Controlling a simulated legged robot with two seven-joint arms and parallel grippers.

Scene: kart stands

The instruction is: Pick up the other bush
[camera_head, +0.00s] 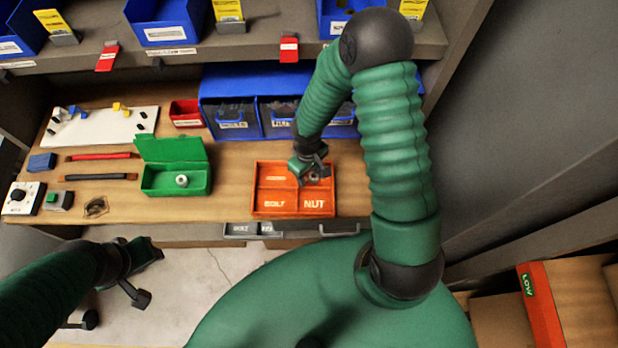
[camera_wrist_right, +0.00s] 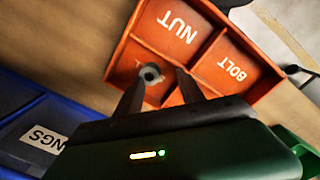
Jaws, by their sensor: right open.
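A grey ring-shaped bush (camera_wrist_right: 150,73) lies in the orange tray (camera_head: 257,209), in the back-right compartment behind the NUT one. In the head view it is partly hidden by my right gripper (camera_head: 314,174). In the right wrist view my right gripper (camera_wrist_right: 158,76) is open, with its fingertips over that compartment and the bush near the left fingertip; I cannot tell whether they touch. Another silvery bush (camera_head: 181,180) sits in the open green box (camera_head: 160,192), left of the tray. My left gripper (camera_head: 146,275) hangs low at the left, away from the bench; its opening is unclear.
Blue bins (camera_head: 235,121) and a small red bin (camera_head: 186,112) stand behind the tray. A white board (camera_head: 95,128), red and black tools and a switch box (camera_head: 20,199) lie at the left. A shelf (camera_head: 265,50) overhangs the bench. Bare wood lies between box and tray.

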